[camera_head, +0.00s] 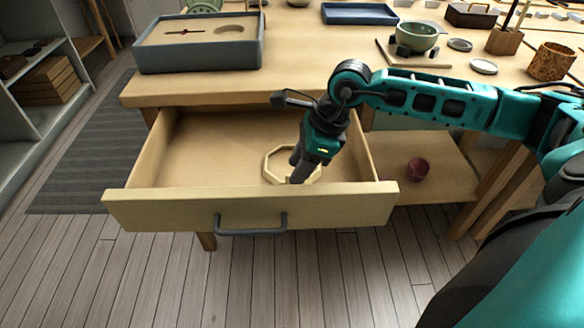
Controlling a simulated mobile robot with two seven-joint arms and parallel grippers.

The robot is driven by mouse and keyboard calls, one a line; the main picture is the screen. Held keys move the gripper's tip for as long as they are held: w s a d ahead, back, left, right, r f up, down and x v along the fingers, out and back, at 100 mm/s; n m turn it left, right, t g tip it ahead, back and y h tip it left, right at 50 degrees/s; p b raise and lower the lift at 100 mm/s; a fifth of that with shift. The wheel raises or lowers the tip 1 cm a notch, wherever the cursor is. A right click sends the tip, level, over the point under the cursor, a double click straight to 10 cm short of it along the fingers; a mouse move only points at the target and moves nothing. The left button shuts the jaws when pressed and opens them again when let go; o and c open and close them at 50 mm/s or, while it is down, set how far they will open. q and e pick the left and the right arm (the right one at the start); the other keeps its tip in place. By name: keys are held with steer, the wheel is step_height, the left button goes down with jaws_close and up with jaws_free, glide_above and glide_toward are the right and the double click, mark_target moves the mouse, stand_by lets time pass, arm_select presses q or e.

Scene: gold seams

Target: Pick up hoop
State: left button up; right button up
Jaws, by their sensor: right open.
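The hoop (270,162) is a pale wooden ring with several straight sides. It lies in the open drawer (160,207), toward the right of the drawer floor. My right gripper (298,176) reaches down into the drawer, with its fingers over the hoop's middle and right part. It is open, and its fingers and wrist hide part of the hoop. I cannot tell whether the fingers touch the hoop. My left gripper is not in view.
The drawer's front panel and grey handle (250,230) stand out from the workbench (300,75). A grey tray box (198,55) and a green bowl (417,37) are on the bench. A dark red cup (417,168) sits on the shelf right of the drawer.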

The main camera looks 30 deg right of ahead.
steer(key=x, duration=0.3)
steer(key=shift+w+f+b, duration=0.25)
steer(key=shift+f+b, duration=0.05)
jaws_close()
